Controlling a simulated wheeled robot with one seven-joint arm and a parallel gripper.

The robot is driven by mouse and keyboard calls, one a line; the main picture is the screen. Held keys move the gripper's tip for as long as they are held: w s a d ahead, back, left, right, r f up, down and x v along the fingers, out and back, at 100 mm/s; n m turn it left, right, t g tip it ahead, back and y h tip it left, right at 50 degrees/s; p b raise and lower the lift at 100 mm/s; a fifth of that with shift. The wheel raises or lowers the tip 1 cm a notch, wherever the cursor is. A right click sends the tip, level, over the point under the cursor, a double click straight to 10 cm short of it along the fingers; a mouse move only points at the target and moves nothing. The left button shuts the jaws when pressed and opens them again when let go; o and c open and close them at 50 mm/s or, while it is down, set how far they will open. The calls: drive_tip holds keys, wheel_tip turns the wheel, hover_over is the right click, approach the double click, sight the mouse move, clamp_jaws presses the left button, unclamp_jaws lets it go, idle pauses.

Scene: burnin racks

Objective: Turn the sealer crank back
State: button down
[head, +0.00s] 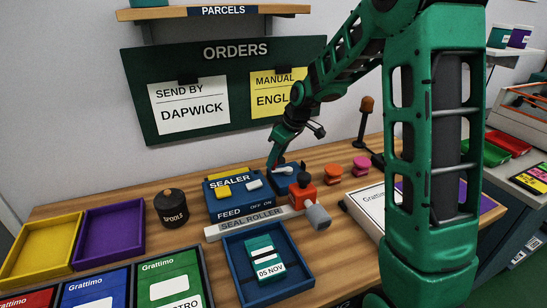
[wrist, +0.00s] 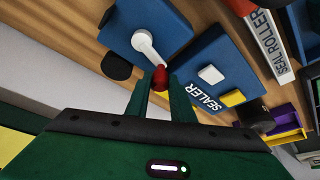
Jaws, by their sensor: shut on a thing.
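The blue sealer (head: 240,203) stands on the wooden bench, with a white and a yellow button on top. Its white crank arm (wrist: 150,50) turns on a blue block at the sealer's side; it also shows in the head view (head: 284,170). The crank's red knob (wrist: 160,76) sits at the arm's outer end. My gripper (wrist: 160,98) is shut on this knob, with a green finger on each side. In the head view my gripper (head: 274,163) reaches down to the crank from behind, and hides the knob there.
An orange-red device (head: 302,194) with a grey cylinder stands close beside the crank. The seal roller (head: 250,222) lies in front of the sealer. A blue tray (head: 236,262) holds a teal packet. A black spools pot (head: 171,207) stands left. Orange and pink spools stand right.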

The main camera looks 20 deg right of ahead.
drive_tip(key=shift+s+n+g+y, duration=0.3)
drive_tip(key=shift+s+n, duration=0.2)
drive_tip(key=shift+n, duration=0.7)
drive_tip(key=c, duration=1.5)
unclamp_jaws()
drive_tip(key=shift+c, duration=0.2)
drive_tip(key=v, duration=1)
drive_tip(key=shift+r, duration=0.35)
drive_tip(key=shift+s+d, duration=0.1)
drive_tip(key=shift+d, duration=0.05)
drive_tip(key=s+d+f+m+g+h, duration=0.1)
drive_tip(key=s+m, duration=0.4)
drive_tip(key=s, duration=0.7)
drive_tip(key=s+d+f+m+g+h, duration=0.1)
drive_tip(key=s+d+m, duration=0.3)
drive_tip(key=s, duration=0.8)
drive_tip(key=s+d+f+m+g+h, duration=0.1)
drive_tip(key=s+m, duration=0.5)
drive_tip(key=s, duration=0.6)
drive_tip(key=shift+s+d+f, duration=0.25)
drive_tip(key=shift+d+f, duration=0.35)
drive_tip(key=shift+d, duration=0.15)
